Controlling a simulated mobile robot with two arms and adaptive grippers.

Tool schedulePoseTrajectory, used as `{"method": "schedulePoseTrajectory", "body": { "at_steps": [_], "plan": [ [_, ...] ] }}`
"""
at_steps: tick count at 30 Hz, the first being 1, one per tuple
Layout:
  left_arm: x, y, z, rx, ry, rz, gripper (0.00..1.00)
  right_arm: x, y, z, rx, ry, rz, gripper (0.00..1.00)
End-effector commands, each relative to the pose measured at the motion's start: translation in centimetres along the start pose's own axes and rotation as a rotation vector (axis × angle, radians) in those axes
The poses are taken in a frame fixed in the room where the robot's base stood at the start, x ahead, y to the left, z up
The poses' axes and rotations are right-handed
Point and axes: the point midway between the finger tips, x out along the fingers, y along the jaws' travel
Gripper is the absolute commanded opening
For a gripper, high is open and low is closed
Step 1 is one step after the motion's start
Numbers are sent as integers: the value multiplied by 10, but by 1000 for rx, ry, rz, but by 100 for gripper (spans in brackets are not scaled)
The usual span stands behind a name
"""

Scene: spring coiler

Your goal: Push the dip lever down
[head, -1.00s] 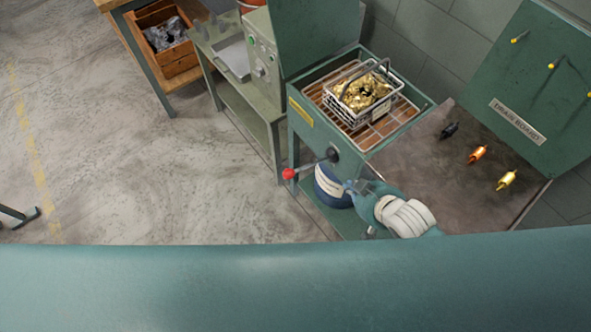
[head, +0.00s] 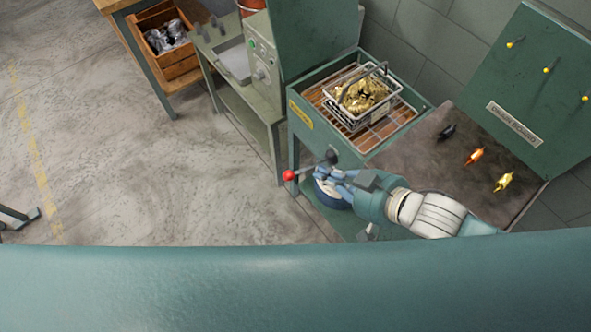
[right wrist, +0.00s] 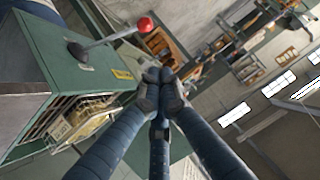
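The dip lever (head: 308,166) sticks out from a dark hub on the side of the green dip tank (head: 346,158) and ends in a red ball knob. In the right wrist view the lever (right wrist: 110,38) and its red knob show at the upper left. My right gripper (head: 322,178) is beside the lever, close to its shaft in the head view. In the right wrist view its fingertips (right wrist: 160,88) are drawn together with nothing between them, and they show apart from the lever. My left gripper is not in view.
A wire basket (head: 362,98) of gold-coloured pieces sits on the tank's rack. A dark drain board (head: 425,150) with three small parts lies to the right. Open floor is at left.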

Motion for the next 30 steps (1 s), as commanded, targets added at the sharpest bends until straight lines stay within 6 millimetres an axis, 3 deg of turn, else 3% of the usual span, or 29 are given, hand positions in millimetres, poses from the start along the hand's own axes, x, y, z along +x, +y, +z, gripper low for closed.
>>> {"method": "schedulePoseTrajectory", "body": {
  "at_steps": [11,15,22,30],
  "plan": [
    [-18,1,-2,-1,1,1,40,74,-1,-4,0,2,-1,0],
    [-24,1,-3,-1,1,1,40,99,-1,4,1,-3,0,0],
    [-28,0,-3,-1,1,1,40,117,-1,24,0,-1,0,0],
    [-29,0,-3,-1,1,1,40,121,-1,28,-2,0,0,0]
  ]
}}
